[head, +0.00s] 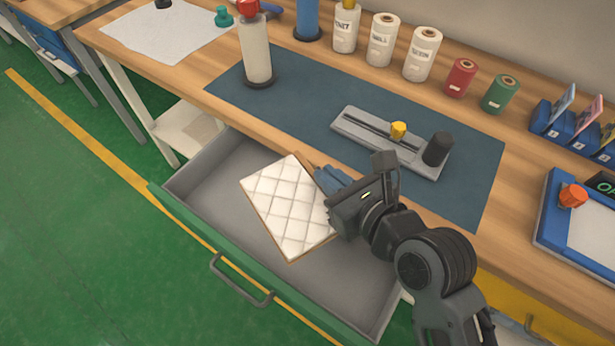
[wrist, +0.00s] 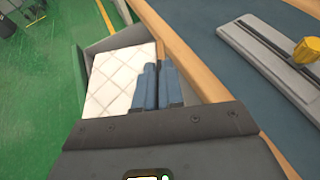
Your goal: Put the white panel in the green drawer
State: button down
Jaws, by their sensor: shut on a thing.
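The white panel (head: 286,205) is a flat quilted rectangle with a thin tan edge. In the head view it is over the open green drawer (head: 238,274), tilted, and I cannot tell whether it touches the drawer's grey floor. My gripper (head: 328,184) is at the panel's right edge, its blue fingers shut on it. In the wrist view the panel (wrist: 118,80) lies left of and beyond the blue fingers (wrist: 158,85), which hide part of its right edge. The drawer's grey interior (wrist: 100,48) shows around it.
The wooden workbench (head: 222,92) with a blue mat (head: 300,100) is above the drawer's back. A grey slide fixture (head: 365,135) with a yellow knob stands on the mat near my gripper. Thread spools (head: 422,55) line the back. The drawer's left part is empty.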

jog(key=f+b, duration=0.1)
jog(key=f, duration=0.5)
jog(key=f+b, duration=0.1)
jog(key=f, duration=0.5)
jog(key=f+b, duration=0.1)
jog(key=f, duration=0.5)
jog(key=shift+w, duration=0.3)
jog(key=c, duration=1.7)
grip_release()
jog(key=shift+f, duration=0.15)
jog(key=o, duration=0.4)
jog(key=shift+o, duration=0.2)
